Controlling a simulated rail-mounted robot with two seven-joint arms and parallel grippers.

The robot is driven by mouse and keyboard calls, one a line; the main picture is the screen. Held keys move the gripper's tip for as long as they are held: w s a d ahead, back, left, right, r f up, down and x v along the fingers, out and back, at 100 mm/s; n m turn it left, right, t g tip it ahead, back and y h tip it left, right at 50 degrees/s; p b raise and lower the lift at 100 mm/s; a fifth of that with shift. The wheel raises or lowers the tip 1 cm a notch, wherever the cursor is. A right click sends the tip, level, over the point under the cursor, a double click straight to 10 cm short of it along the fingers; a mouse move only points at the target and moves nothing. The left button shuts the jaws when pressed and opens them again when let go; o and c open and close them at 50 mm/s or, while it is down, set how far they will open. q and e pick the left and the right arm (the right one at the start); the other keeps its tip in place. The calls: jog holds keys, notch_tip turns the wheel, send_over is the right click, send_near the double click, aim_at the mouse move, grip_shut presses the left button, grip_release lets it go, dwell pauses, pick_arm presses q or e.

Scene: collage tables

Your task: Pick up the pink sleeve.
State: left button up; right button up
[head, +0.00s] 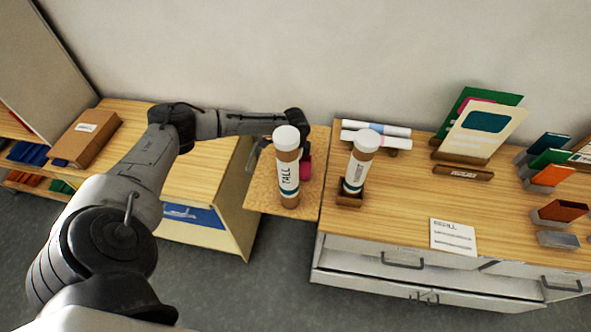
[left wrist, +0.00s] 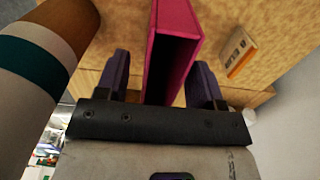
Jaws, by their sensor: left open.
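The pink sleeve (left wrist: 170,45) is a hollow, open-ended box shape in the left wrist view. It lies between the two dark fingers of my left gripper (left wrist: 160,82), which is open with a gap showing beside the sleeve. In the head view only a small part of the pink sleeve (head: 306,168) shows, on the small cork-topped ledge behind the TALL tube. My left gripper there is mostly hidden by the tube and my own wrist. My right gripper is in neither view.
The TALL tube (head: 288,180), white-capped, stands close to my left gripper; a tube (left wrist: 35,75) fills the left of the wrist view. A second tube (head: 360,165) stands in a holder on the right cabinet. A small labelled block (left wrist: 232,50) lies right of the sleeve.

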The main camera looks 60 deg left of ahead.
pick_arm(q)
jog(key=shift+f, duration=0.95)
jog(key=shift+c, duration=0.3)
jog(key=c, duration=1)
jog(key=shift+o, duration=0.2)
jog(key=shift+r, duration=0.1)
